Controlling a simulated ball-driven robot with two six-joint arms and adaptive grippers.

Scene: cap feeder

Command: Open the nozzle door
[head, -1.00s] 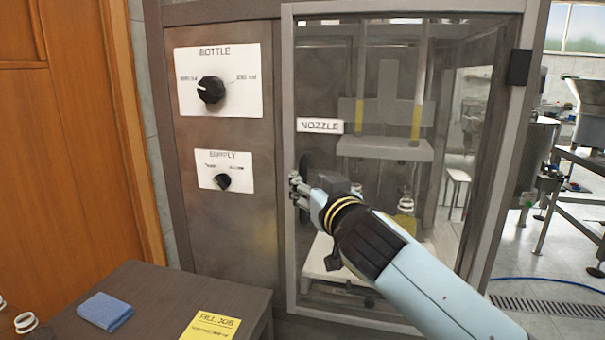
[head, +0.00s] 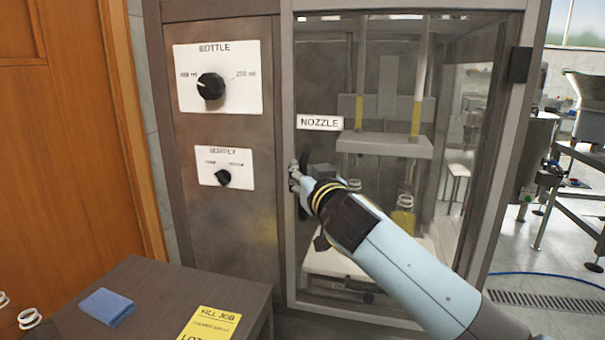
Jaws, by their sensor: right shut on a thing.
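The nozzle door (head: 323,240) is a clear panel in a grey frame, marked by a white NOZZLE label (head: 320,122). It looks closed. My right gripper (head: 296,178) is at the door's left edge, below the label, shut on the dark door handle (head: 304,165). The gripper and wrist hide part of the handle. Behind the panel are a white platform and a bottle with yellow contents (head: 403,215). My left gripper is not in view.
Left of the door are a BOTTLE knob (head: 211,87) and a SUPPLY knob (head: 223,177). A dark table (head: 150,290) at lower left carries a blue cloth (head: 107,307) and a yellow note (head: 211,325).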

